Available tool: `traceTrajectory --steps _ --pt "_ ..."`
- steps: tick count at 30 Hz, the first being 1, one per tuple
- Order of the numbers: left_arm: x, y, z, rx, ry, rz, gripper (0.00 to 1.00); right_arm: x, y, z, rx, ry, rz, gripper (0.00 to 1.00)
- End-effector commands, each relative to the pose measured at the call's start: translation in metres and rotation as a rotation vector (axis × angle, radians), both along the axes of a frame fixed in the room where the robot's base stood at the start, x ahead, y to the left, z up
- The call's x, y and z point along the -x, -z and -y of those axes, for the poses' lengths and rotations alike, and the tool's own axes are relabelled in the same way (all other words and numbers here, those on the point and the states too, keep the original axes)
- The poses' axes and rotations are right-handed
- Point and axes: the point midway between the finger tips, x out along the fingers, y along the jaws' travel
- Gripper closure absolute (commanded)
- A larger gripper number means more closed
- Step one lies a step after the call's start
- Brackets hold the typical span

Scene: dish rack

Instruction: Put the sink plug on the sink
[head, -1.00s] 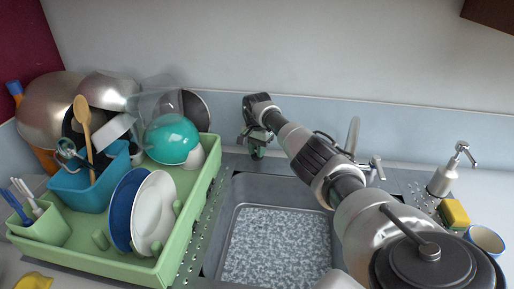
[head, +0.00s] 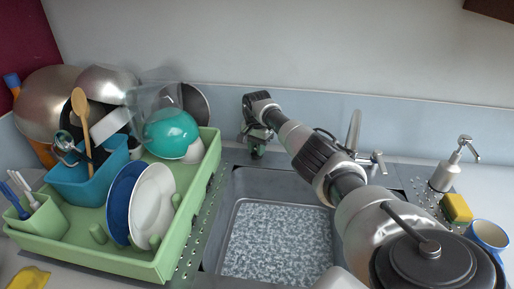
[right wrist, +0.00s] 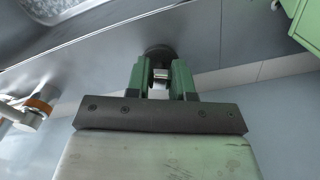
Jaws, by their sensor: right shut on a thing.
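My right gripper (head: 257,146) is behind the sink's back left corner, low over the back ledge. In the right wrist view the same gripper (right wrist: 160,78) has its green fingers shut on a dark round piece, which looks like the sink plug (right wrist: 158,49). Most of the plug is hidden by the fingers, and I cannot tell whether it touches the ledge. The steel sink (head: 275,182) is in the middle of the head view, with a speckled, watery-looking basin floor. Its edge also shows at the upper left of the right wrist view (right wrist: 85,12). My left gripper is not in view.
A green dish rack (head: 130,262) full of dishes stands left of the sink. The faucet (head: 353,130) rises behind the sink, right of my gripper. A soap dispenser (head: 446,174), yellow sponge (head: 456,207) and cup (head: 487,237) stand at the right. The wall is close behind.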

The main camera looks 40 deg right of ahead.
Motion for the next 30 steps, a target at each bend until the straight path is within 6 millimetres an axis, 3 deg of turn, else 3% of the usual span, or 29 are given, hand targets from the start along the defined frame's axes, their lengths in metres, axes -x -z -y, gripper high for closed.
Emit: traceTrajectory --steps 14,15,20,30 --pt "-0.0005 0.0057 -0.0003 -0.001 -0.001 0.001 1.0 -0.0001 0.005 0.0002 0.0 0.0 0.0 1.0" --pt "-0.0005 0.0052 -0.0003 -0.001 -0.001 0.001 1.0 -0.0001 0.0044 0.0002 0.0 0.0 0.0 0.74" --pt "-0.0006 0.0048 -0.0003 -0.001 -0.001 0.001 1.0 0.0 0.0042 0.0002 0.0 0.0 0.0 0.5" --pt "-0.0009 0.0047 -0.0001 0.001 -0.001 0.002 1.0 0.0002 0.0045 0.0001 0.0 0.0 0.0 0.48"
